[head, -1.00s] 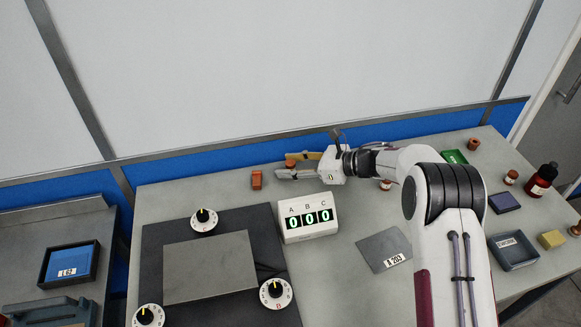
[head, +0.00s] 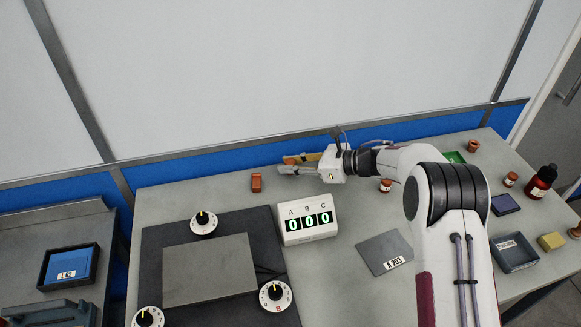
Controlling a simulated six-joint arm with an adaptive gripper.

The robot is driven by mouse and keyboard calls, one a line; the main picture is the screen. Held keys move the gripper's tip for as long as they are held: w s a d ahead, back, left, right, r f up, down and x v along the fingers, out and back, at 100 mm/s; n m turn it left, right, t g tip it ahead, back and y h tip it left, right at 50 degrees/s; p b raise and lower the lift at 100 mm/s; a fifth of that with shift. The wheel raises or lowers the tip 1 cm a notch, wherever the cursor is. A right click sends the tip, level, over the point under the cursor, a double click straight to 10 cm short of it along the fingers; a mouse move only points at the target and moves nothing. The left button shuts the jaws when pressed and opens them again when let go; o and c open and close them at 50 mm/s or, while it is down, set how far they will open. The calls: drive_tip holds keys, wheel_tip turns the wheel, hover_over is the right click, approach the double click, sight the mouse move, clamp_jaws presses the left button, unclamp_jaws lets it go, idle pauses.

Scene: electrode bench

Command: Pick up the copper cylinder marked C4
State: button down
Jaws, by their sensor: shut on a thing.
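My gripper (head: 285,165) is at the back of the bench, near the blue strip, with its fingers pointing left. Its fingers are shut on a small copper-coloured piece (head: 290,160), which looks like the copper cylinder. The fingers hide most of it, and no C4 mark can be read. Another small copper-brown cylinder (head: 473,145) stands at the far right back of the bench, with no readable mark.
A copper-coloured block (head: 256,182) stands just left of my gripper. A display box (head: 308,222) reading 000 is in front. A grey plate (head: 384,252) lies to its right. A small white-labelled jar (head: 386,185) stands by my arm. Bottles and trays crowd the right end.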

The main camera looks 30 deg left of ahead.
sight(290, 161)
wheel_tip(290, 161, up, 9)
drive_tip(key=shift+f, duration=0.1)
idle(0.4)
